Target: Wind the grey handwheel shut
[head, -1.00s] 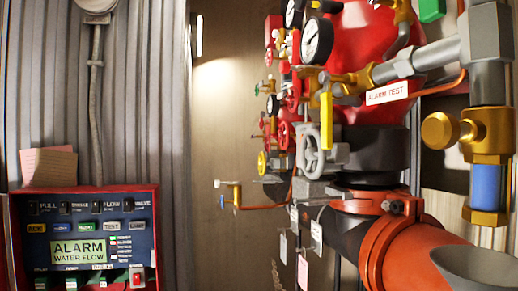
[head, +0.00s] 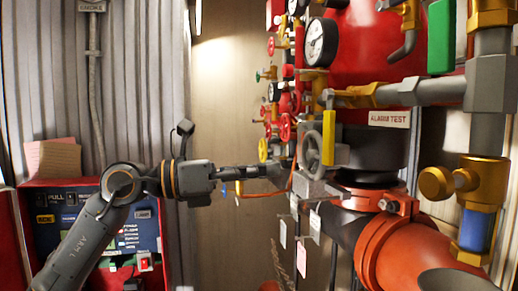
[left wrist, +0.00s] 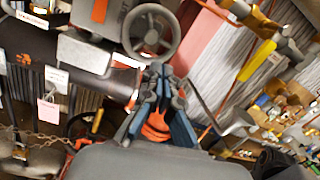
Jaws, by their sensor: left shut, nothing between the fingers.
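The grey handwheel (head: 313,158) is spoked and stands on a grey valve body beside the red and black piping in the middle of the head view. My left arm comes in from the left, and its gripper (head: 284,172) is shut and empty, its tip pointing at the wheel's left side. In the left wrist view the handwheel (left wrist: 151,33) shows at the top, just beyond the tips of the gripper (left wrist: 158,76). I cannot tell whether the tips touch the rim. My right gripper is in neither view.
A yellow lever (head: 329,137) hangs just right of the wheel. Several small red and yellow wheels and gauges crowd behind it. A large orange pipe coupling (head: 392,250) lies at lower right. The alarm panel (head: 62,215) is partly behind my left arm.

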